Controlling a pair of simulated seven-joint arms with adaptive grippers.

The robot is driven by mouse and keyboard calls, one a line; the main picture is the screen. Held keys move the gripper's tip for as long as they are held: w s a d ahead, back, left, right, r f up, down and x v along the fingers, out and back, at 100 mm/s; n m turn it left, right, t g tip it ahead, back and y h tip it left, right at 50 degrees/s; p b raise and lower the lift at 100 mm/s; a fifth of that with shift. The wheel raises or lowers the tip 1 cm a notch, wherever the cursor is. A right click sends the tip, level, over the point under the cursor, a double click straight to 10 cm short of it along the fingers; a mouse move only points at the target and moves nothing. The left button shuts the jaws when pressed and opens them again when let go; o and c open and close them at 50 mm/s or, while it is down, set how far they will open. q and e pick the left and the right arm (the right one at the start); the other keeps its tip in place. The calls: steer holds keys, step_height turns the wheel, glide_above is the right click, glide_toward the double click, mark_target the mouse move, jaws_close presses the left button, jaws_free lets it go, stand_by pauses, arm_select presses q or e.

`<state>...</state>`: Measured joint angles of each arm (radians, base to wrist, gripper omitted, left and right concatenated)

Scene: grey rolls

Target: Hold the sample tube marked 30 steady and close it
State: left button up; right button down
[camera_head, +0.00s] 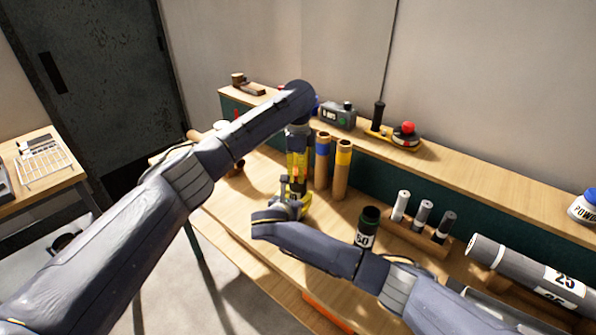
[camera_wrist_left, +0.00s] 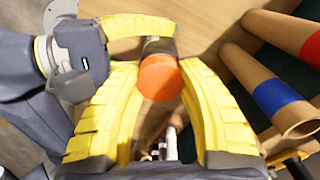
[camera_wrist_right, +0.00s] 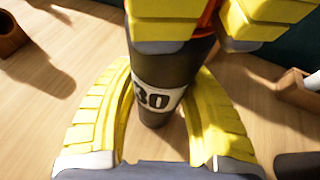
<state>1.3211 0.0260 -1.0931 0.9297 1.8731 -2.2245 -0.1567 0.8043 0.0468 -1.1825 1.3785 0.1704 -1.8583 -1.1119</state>
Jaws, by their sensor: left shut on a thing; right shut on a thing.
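The dark grey tube marked 30 (camera_wrist_right: 157,90) stands upright between the yellow fingers of my right gripper (camera_wrist_right: 160,120), which is shut on it. An orange cap (camera_wrist_left: 160,78) is between the yellow fingers of my left gripper (camera_wrist_left: 160,90), which is shut on it. In the right wrist view the orange cap (camera_wrist_right: 208,16) is at the tube's top end, between the left fingers. Whether it is seated or just touching cannot be told. In the head view my left gripper (camera_head: 297,172) is directly above my right gripper (camera_head: 297,198), and they mostly hide the tube.
Two brown tubes with a blue band (camera_head: 322,160) and a yellow band (camera_head: 342,168) stand close right of the grippers. A dark green container marked 50 (camera_head: 366,236), a wooden rack (camera_head: 418,238) with three small tubes and a large grey roll (camera_head: 525,272) lie further right.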

arm_select(q)
steer(key=shift+m, duration=0.4)
steer(key=o, duration=1.3)
steer(key=shift+o, duration=0.2)
step_height(320, 180, up, 12)
arm_select(e)
steer(key=c, duration=0.6)
jaws_free()
steer(key=v, duration=1.2)
